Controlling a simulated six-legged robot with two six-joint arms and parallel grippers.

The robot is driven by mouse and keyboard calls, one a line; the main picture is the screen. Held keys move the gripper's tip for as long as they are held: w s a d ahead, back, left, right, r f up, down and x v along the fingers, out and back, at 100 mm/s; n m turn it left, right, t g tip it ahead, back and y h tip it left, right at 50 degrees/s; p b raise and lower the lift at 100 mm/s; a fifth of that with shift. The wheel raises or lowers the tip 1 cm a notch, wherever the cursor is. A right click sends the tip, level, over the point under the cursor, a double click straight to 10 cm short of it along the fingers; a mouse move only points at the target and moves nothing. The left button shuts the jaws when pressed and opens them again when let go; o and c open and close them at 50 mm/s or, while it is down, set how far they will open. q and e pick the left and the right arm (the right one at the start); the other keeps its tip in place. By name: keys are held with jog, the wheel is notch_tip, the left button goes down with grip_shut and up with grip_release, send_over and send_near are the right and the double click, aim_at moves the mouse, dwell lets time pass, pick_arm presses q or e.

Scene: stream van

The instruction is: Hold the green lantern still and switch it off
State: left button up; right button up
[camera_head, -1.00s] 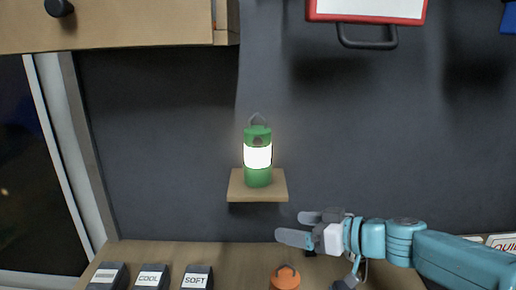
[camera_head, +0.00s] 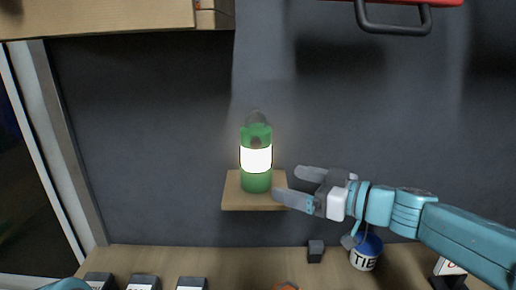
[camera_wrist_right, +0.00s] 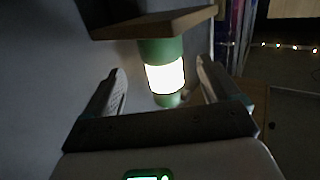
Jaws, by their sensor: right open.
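The green lantern (camera_head: 256,180) stands upright on a small wooden shelf (camera_head: 238,202) on the dark wall, its white band glowing. It also shows in the right wrist view (camera_wrist_right: 165,76), upside down there, between the two fingers in the picture. A small knob shows on its upper front and a handle loop on top. My right gripper (camera_head: 289,183) is open and empty, just right of the lantern and shelf, fingers pointing toward the lantern. I see no contact with it. Only a teal bit of my left arm shows at the bottom left corner; its gripper is out of view.
A wooden counter (camera_head: 225,262) runs below, with several dark labelled blocks at its left, a small dark block (camera_head: 315,251) and a blue-and-white tin (camera_head: 365,254). A wooden cabinet (camera_head: 100,18) hangs upper left. The wall left of the lantern is clear.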

aim_at(269, 179)
jog(key=p+x, duration=0.2)
jog(key=x, duration=0.2)
jog(key=shift+w+a+r, duration=0.1)
jog(key=shift+a, duration=0.1)
jog(key=b+x, duration=0.1)
jog(key=x, duration=0.2)
jog(key=shift+a+f+b, duration=0.1)
jog(key=shift+f+b, duration=0.25)
jog(key=shift+w+a, duration=0.45)
jog(key=shift+w, duration=0.05)
pick_arm(q)
jog(key=shift+s+r, duration=0.15)
jog(key=shift+r, duration=0.1)
pick_arm(e)
jog(key=shift+s+r, duration=0.1)
jog(key=shift+s, duration=0.05)
jog(key=c, duration=0.6)
pick_arm(q)
grip_shut()
